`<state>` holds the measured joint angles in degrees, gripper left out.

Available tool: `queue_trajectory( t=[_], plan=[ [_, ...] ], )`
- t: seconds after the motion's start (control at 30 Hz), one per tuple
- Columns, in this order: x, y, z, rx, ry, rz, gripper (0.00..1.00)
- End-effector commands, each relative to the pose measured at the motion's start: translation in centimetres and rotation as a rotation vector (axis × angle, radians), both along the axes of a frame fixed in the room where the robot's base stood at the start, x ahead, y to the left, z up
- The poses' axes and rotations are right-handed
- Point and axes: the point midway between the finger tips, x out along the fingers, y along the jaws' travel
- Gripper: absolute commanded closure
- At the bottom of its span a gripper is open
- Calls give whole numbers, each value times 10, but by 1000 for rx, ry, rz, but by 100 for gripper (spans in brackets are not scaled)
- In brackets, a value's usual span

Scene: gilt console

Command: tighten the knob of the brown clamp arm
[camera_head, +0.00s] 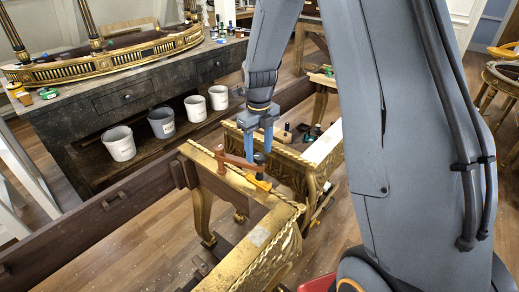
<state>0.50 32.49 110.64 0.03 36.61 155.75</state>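The brown clamp arm (234,160) lies across the corner of the gilt console frame, with a reddish-brown upright piece (220,158) at its left end. A small dark knob (259,158) stands at its right end. An orange-yellow piece (258,183) lies just below the knob. My gripper (259,152) points down at the knob from above. Its two blue fingers are apart, one on each side of the knob in this view. I cannot tell whether they touch it. The fingertips partly hide the knob and the clamp arm's right end.
The gilt console frame (262,236) runs toward the front, beside a long dark wooden beam (85,228). A second gilt piece (318,160) stands close to the right of my gripper.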

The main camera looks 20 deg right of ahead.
Motion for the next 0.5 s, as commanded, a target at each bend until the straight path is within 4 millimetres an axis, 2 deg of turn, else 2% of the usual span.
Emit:
queue_trajectory(
  t=[0.27,0.5],
  plan=[
    [0,0,2,0,1,0,50],
    [1,0,32,0,-2,0,50]
  ],
)
